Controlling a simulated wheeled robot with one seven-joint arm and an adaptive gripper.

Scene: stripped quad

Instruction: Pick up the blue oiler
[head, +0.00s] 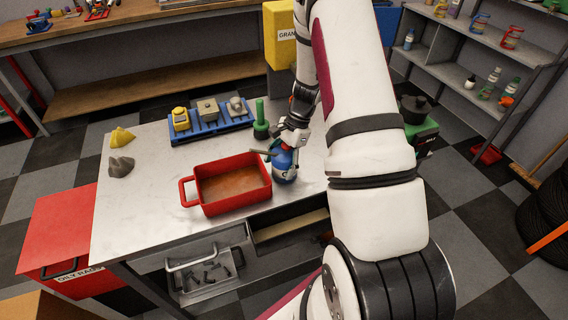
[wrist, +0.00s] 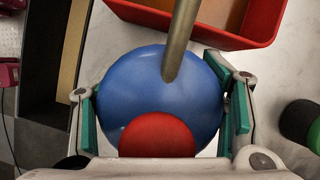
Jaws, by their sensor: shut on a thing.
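The blue oiler (head: 285,166) stands on the light worktable, just right of the red tray. In the wrist view the oiler (wrist: 145,90) is seen from above, a round blue body with a red cap and a metal spout pointing toward the tray. My gripper (head: 284,153) comes down over it from behind. In the wrist view the teal finger pads of my gripper (wrist: 161,120) sit on both sides of the blue body, shut on it. The oiler's underside is hidden, so I cannot tell whether it touches the table.
The red tray (head: 184,189) with a brown inside lies close left of the oiler. A green-handled object (head: 260,120) stands just behind. A blue rack (head: 178,136) with several items sits at the back. The table's front edge (head: 214,226) is near, above a drawer.

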